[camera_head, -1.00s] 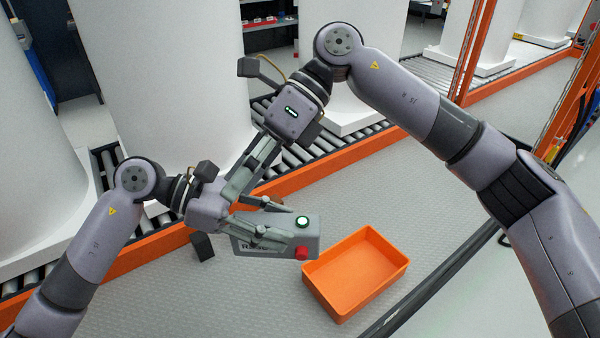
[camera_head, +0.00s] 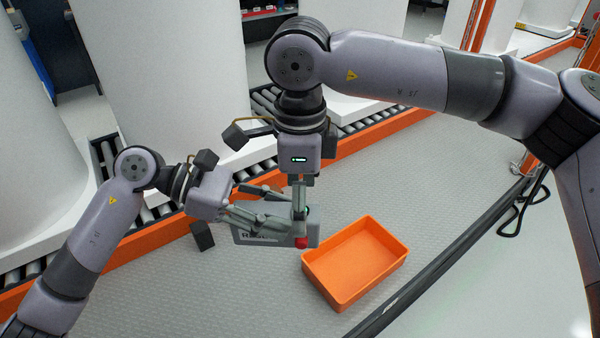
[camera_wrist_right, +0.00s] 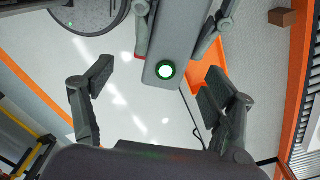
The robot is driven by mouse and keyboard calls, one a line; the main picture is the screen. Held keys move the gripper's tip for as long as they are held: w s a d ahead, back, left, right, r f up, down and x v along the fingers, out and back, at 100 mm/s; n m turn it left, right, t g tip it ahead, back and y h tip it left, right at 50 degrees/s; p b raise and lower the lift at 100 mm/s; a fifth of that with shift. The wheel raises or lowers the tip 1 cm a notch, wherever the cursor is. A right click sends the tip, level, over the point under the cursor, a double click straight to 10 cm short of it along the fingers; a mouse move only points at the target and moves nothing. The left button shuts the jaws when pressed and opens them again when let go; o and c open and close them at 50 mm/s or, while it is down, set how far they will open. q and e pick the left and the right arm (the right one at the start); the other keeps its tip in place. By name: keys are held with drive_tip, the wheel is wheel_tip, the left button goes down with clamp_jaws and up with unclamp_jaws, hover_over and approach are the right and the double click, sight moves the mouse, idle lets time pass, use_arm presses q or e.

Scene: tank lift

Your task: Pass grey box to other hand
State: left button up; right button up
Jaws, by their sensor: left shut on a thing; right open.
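The grey box (camera_head: 314,235) is in the middle of the head view, with a red button (camera_head: 301,242) and a green-lit button partly hidden behind my right fingers. My left gripper (camera_head: 276,222) is shut on the box, with fingers along its sides. My right gripper (camera_head: 300,205) points down at the button end of the box. In the right wrist view, the box (camera_wrist_right: 172,45) comes in from the top with its green-lit button (camera_wrist_right: 166,70) showing. My right fingers (camera_wrist_right: 155,88) are spread wide there, with the box end just ahead of the gap.
An orange tray (camera_head: 345,294), empty, lies on the grey surface right of the box. A small dark block (camera_head: 202,236) is near my left wrist. Orange rails and rollers (camera_head: 266,103) run behind, with large white cylinders (camera_head: 165,70). A dark rail (camera_head: 440,262) edges the surface at right.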

drive_tip(key=shift+f, duration=2.6)
drive_tip(key=shift+c, duration=0.3)
drive_tip(key=shift+s+a+f, duration=0.1)
drive_tip(key=shift+s, duration=0.15)
drive_tip(key=c, duration=1.2)
drive_tip(key=o, duration=1.3)
drive_tip(key=shift+c, duration=0.2)
drive_tip(key=shift+w, duration=0.1)
drive_tip(key=shift+w+r, duration=0.1)
drive_tip(key=shift+r, duration=0.1)
